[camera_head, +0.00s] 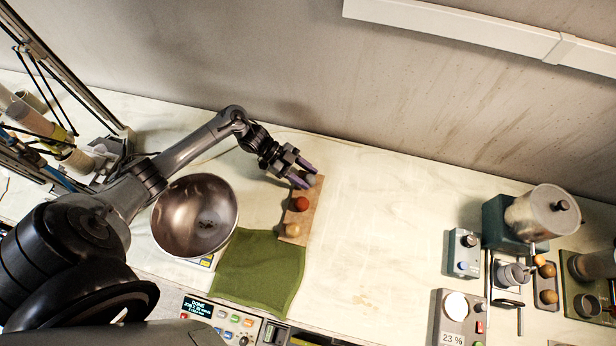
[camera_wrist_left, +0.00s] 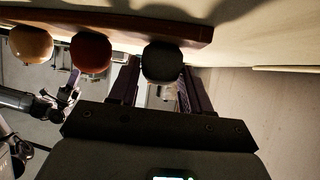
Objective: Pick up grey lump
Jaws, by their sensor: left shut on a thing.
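The grey lump (camera_head: 310,180) is a small ball at the far end of a narrow wooden board (camera_head: 296,226). It shows dark in the left wrist view (camera_wrist_left: 162,62), between the two fingers. My left gripper (camera_head: 305,176) is shut on the grey lump, with a purple-tinted finger on either side of it. The lump still appears at the board; I cannot tell whether it touches the wood. A red-brown lump (camera_head: 301,204) and a tan lump (camera_head: 291,230) sit in line on the same board.
A metal bowl (camera_head: 196,214) stands left of the board, and a green cloth (camera_head: 258,272) lies at its near end. Devices with a lidded pot (camera_head: 541,212) stand at the right. The table between is clear.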

